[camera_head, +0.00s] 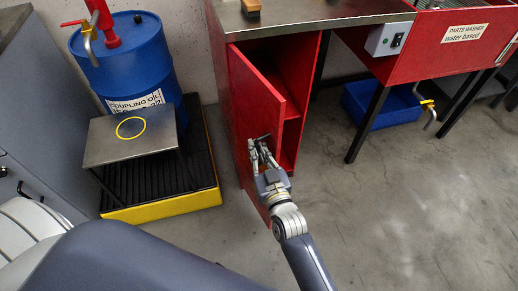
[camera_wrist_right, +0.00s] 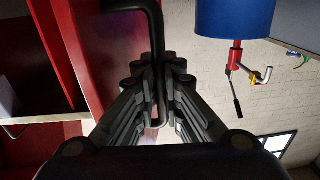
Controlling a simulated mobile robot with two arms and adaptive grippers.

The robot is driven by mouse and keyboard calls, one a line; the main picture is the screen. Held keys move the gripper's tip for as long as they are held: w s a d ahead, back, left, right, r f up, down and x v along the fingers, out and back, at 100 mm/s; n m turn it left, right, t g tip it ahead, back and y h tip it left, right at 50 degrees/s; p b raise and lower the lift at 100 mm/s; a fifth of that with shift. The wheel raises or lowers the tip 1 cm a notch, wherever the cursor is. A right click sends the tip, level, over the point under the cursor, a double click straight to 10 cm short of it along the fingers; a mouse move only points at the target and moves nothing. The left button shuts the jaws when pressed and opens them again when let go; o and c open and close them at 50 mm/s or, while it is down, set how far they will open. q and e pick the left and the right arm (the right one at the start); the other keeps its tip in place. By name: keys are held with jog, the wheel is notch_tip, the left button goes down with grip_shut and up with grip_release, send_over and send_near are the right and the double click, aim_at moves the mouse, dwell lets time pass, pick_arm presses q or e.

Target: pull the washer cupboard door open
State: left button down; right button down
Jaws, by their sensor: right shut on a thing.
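The red washer cupboard door (camera_head: 256,108) stands partly open, swung out from the red cupboard under the metal worktop. The shelf and inside of the cupboard (camera_head: 292,75) show to the right of the door. My right gripper (camera_head: 261,150) is at the door's lower part, shut on the dark door handle. In the right wrist view the black bar handle (camera_wrist_right: 155,50) runs between the closed fingers (camera_wrist_right: 157,95), with the red door (camera_wrist_right: 85,60) at the left. My left gripper is out of view; only part of my arm shows at the lower left.
A blue oil drum (camera_head: 130,55) stands on a yellow-edged spill tray (camera_head: 165,207) left of the door, with a small metal stand (camera_head: 105,150) in front. The parts washer (camera_head: 440,50) and a blue tub (camera_head: 375,104) are at the right. The floor (camera_head: 400,210) at right is clear.

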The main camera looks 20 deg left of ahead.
jog(key=shift+s+d+f, duration=0.15)
jog(key=shift+f, duration=0.3)
jog(key=c, duration=2)
grip_release()
jog(key=shift+o, duration=0.2)
jog(key=shift+s+d+r, duration=0.1)
jog(key=shift+r, duration=0.25)
jog(key=v, duration=1.2)
